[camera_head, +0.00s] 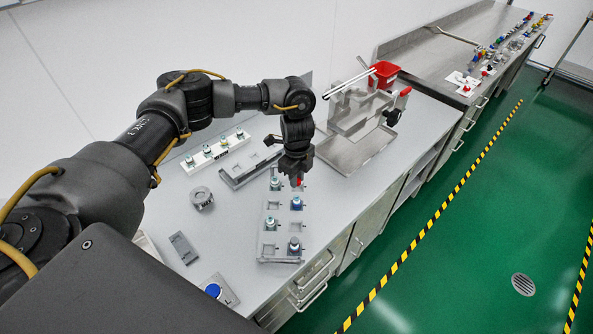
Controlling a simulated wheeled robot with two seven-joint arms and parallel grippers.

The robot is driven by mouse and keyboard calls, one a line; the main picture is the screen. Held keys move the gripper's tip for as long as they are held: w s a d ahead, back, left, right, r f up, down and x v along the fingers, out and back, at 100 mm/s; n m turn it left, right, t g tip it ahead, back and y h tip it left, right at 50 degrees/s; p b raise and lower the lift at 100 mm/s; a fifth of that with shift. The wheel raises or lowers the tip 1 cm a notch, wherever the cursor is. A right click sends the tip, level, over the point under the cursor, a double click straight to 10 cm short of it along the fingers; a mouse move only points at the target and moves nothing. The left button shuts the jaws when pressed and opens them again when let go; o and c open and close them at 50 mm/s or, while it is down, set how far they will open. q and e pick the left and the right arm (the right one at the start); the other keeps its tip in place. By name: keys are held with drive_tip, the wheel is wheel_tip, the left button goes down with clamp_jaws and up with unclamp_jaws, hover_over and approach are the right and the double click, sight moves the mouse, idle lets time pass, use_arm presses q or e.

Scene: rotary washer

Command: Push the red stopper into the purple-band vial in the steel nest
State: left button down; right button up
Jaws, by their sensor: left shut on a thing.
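My left gripper (296,177) points down over the far end of a pale grey rack on the bench. It is shut on a small red piece, which looks like the red stopper (299,182). The rack (283,222) has square pockets and holds several small capped vials. One vial with a blue-violet top (296,202) stands just in front of the gripper. A grey-topped vial (294,245) stands at the near end. Band colours are too small to read, so I cannot tell which vial has the purple band. My right gripper is out of view.
A round grey fixture (202,198) and a white strip with several vials (213,151) stand left of the rack. A steel fixture with a tray (358,145) and a red bin (384,74) stand behind right. A blue button (213,290) is near the front.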

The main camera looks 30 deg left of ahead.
use_arm(q)
drive_tip(key=shift+f, duration=0.2)
wheel_tip(320, 180, down, 4)
drive_tip(key=b, duration=0.4)
drive_tip(key=shift+f+b, duration=0.6)
drive_tip(key=shift+f, duration=0.45)
drive_tip(key=shift+r+p, duration=0.3)
drive_tip(key=shift+r, duration=0.15)
drive_tip(key=shift+p, duration=0.35)
drive_tip(key=shift+a+f+b, duration=0.1)
drive_tip(key=shift+f+b, duration=0.4)
drive_tip(key=shift+f, duration=0.35)
idle(1.7)
